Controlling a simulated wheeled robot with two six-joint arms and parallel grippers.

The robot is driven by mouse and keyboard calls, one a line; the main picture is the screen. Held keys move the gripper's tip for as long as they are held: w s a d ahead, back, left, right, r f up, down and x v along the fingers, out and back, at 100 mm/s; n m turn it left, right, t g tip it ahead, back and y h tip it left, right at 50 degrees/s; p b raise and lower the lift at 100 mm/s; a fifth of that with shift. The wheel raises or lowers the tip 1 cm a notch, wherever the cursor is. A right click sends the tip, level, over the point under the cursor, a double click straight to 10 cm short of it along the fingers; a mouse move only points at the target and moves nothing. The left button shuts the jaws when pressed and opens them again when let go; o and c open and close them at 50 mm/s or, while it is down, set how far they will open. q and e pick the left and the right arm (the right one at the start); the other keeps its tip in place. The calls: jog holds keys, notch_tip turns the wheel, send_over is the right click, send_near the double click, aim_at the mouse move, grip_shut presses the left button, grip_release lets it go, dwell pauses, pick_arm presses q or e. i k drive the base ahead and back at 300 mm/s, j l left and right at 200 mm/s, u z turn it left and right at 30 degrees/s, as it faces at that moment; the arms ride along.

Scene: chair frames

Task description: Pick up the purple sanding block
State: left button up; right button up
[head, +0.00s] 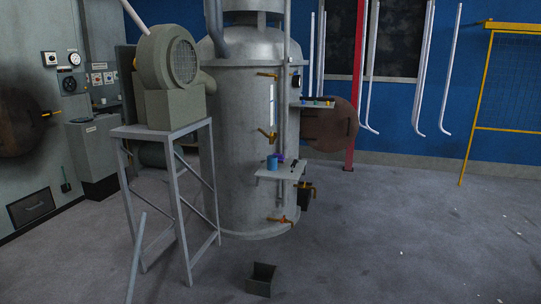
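A small purple item (281,157), which looks like the sanding block, is on a small pale shelf (268,174) at the front right of a grey tank. It is right beside a blue cup-like object (272,163), which may hide part of it. It is too small to tell its exact shape or whether it touches the blue object. A thin dark item (295,164) lies on the right part of the same shelf. Neither of my grippers shows in the head view.
The grey tank (240,110) stands in the middle. A blower (170,75) sits on a metal stand (180,219) to its left. An open dark box (261,280) is on the floor in front. A higher shelf (312,105) holds small coloured items. Floor (400,240) at right is mostly clear.

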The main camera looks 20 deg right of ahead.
aim_at(281, 159)
jog(key=i+l+u, duration=0.1)
jog(key=i+l, duration=0.2)
jog(key=i+l+u, duration=0.1)
jog(key=i+l, duration=0.2)
jog(key=l, duration=0.15)
jog(key=i+l, duration=0.3)
jog(key=i+l+u, duration=0.15)
jog(key=i+l, duration=0.15)
jog(key=l, duration=0.25)
jog(key=i+l+u, duration=0.1)
jog(key=i+l, duration=0.15)
jog(key=l, duration=0.15)
